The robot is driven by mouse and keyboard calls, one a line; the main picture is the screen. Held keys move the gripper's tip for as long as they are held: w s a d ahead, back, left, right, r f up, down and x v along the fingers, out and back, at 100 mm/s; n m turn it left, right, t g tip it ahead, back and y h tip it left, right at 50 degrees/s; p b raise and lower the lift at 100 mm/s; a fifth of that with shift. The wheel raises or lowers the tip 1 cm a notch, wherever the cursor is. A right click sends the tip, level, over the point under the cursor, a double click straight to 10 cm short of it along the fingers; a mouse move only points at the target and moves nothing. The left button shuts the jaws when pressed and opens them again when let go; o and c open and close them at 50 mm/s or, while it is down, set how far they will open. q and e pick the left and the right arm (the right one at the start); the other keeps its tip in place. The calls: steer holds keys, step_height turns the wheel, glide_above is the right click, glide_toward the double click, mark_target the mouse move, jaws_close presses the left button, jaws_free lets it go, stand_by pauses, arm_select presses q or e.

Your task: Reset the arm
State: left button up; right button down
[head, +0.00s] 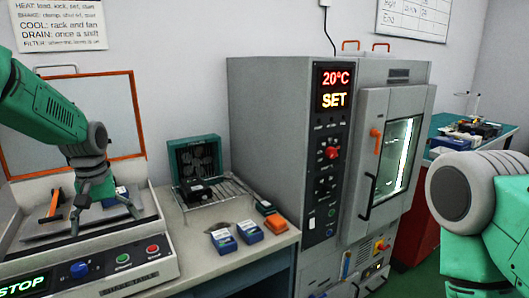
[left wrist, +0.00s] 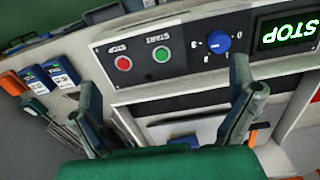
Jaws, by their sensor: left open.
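My left arm comes in from the left in the head view. Its left gripper (head: 104,218) points down over the shaker machine (head: 150,268), fingers spread apart and nothing between them. In the left wrist view the two fingers of the left gripper (left wrist: 165,95) stand wide apart in front of the machine's control panel (left wrist: 185,50). A blue-and-white block (head: 122,194) sits on the machine's platform, partly behind the gripper. Of my right arm only green and grey links show at the right edge of the head view; its gripper is out of sight.
The machine's display (head: 24,286) reads STOP. Blue boxes (head: 249,231), an orange block (head: 276,223), a wire rack (head: 214,192) and a green fan unit (head: 196,158) stand on the bench to the right. A tall grey oven cabinet (head: 275,130) stands beyond, showing 20°C SET.

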arm_select(q)
steer(key=s+d+f+m+b, duration=0.1)
steer(key=s+d+f, duration=0.1)
steer(key=s+f, duration=0.5)
steer(key=s+d+f+m, duration=0.1)
steer(key=s+d+f, duration=0.15)
steer(key=f, duration=0.75)
steer(key=s+d+f+m+b, duration=0.1)
steer(key=s+f, duration=0.5)
steer(key=f, duration=0.3)
steer(key=s+d+f+m+b, duration=0.1)
steer(key=s+f, duration=0.2)
steer(key=s, duration=0.8)
steer(key=s+d+f+m+b, duration=0.1)
steer(key=s+d+f+m, duration=0.1)
steer(key=s, duration=0.9)
steer(key=shift+s+d+f+m, duration=0.25)
steer(key=shift+s+f+m, duration=0.05)
steer(key=shift+f, duration=0.55)
steer(key=shift+w+a, duration=0.15)
steer(key=shift+a, duration=0.05)
steer(key=shift+d, duration=0.1)
